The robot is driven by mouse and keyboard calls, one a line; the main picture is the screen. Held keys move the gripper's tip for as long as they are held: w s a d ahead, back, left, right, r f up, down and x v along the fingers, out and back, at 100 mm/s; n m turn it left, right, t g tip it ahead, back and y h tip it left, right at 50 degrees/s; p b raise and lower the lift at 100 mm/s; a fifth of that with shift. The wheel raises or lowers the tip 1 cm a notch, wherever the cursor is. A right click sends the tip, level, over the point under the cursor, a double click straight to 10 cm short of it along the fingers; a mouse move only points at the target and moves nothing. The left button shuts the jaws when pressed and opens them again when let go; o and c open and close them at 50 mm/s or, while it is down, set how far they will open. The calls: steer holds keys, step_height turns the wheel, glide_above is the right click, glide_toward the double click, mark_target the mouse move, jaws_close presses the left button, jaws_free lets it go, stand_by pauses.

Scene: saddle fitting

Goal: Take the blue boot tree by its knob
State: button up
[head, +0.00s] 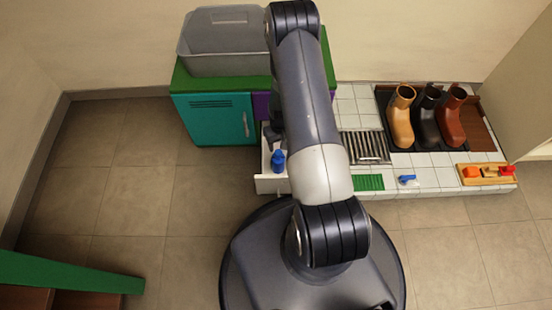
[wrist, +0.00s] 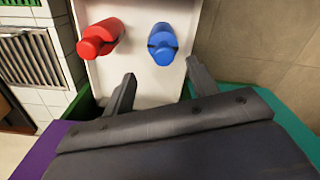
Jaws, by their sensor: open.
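The blue boot tree (head: 278,161) stands in an open white drawer (head: 272,184) in the head view. In the wrist view the blue boot tree (wrist: 163,40) is a rounded body with a dark band, on the right side of the drawer (wrist: 140,82). A red boot tree (wrist: 100,38) is to its left. My gripper (wrist: 161,69) is open and empty. Its fingers are apart, with the blue boot tree beyond the tips and no contact visible. In the head view my arm hides most of the gripper and the red boot tree.
The drawer belongs to a teal and purple cabinet (head: 215,118) with a green top, holding a grey bin (head: 225,45). To the right is a tiled ledge with a grate (head: 365,147), several boots (head: 428,120) and a wooden tray (head: 486,180).

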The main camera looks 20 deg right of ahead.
mark_target(278, 152)
steer(key=f+b, duration=0.1)
steer(key=f, duration=0.1)
steer(key=f+b, duration=0.1)
steer(key=f, duration=0.2)
steer(key=f+b, duration=0.1)
steer(key=f, duration=0.2)
steer(key=shift+w+a+f, duration=0.2)
steer(key=shift+w+f, duration=0.05)
steer(key=shift+w, duration=0.05)
steer(key=shift+r, duration=0.1)
steer(key=shift+c, duration=0.6)
jaws_close()
